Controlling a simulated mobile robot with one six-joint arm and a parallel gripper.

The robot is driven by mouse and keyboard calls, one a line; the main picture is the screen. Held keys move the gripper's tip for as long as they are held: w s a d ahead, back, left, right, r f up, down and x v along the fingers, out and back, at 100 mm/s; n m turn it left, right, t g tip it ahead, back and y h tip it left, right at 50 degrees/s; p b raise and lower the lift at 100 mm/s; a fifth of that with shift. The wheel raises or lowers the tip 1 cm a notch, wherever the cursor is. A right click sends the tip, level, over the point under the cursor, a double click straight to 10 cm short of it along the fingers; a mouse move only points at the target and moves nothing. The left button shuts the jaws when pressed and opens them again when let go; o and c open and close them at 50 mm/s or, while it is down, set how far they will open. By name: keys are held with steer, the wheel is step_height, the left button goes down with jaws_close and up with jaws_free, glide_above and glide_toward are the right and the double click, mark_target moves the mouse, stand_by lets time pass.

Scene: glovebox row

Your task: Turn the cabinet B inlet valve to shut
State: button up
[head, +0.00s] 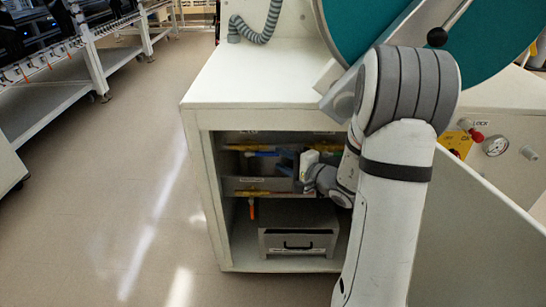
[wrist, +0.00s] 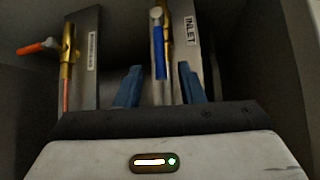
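The inlet valve's blue lever (wrist: 159,57) lies along its brass pipe, beside a plate marked INLET (wrist: 190,30). The blue lever also shows in the head view (head: 262,153), inside the open cabinet bay. My gripper (wrist: 160,72) has its two blue fingers spread apart, with the blue lever lined up between them in the picture. I cannot tell whether the tips reach around it; no contact shows. In the head view my gripper (head: 286,160) is inside the bay, right of the blue lever, partly hidden by my wrist.
A second valve with an orange lever (wrist: 38,47) set across its pipe is to the left; it hangs down in the head view (head: 251,209). A grey drawer box (head: 298,241) stands below. Cabinet walls (head: 222,200) enclose the bay. Floor at left is clear.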

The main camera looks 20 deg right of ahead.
mark_target(272, 155)
steer(key=shift+b+x, duration=0.3)
steer(key=shift+x, duration=1.9)
steer(key=shift+c, duration=0.3)
jaws_close()
